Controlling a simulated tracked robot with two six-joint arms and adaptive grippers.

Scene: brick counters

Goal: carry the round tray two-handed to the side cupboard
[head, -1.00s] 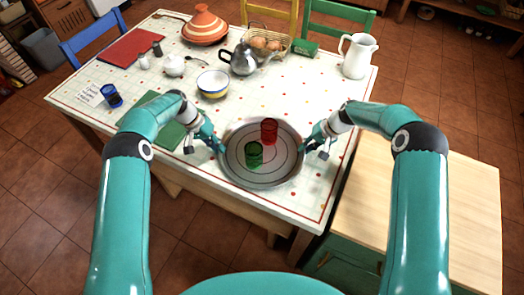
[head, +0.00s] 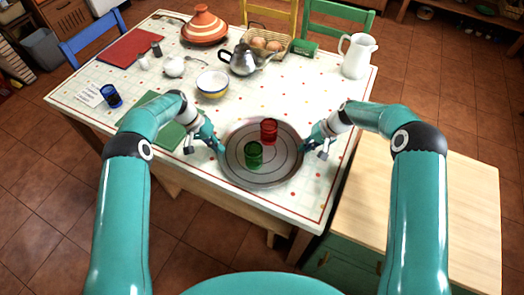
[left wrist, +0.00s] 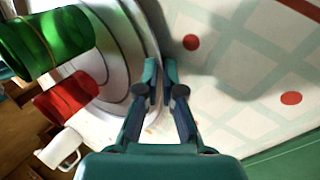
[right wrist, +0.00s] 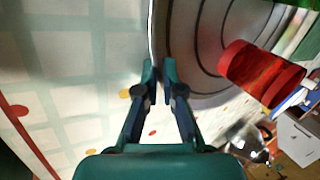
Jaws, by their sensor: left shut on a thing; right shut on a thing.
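The round grey tray (head: 283,172) is at the near edge of the table in the head view. A red glass (head: 269,131) and a green glass (head: 254,154) stand upright on it. My left gripper (head: 221,150) is shut on the tray's left rim, and my right gripper (head: 303,149) is shut on its right rim. The wrist views show the fingers on the rim, with the red glass (right wrist: 258,72) and the green glass (left wrist: 45,42) beyond. The side cupboard (head: 440,200) has a bare pale wooden top at the right. I cannot tell whether the tray touches the table.
The patterned table (head: 310,90) holds a white jug (head: 357,55), a metal teapot (head: 241,60), a striped bowl (head: 212,83), a tagine (head: 204,25), an egg basket (head: 264,45) and a blue glass (head: 110,96). The cupboard top is clear.

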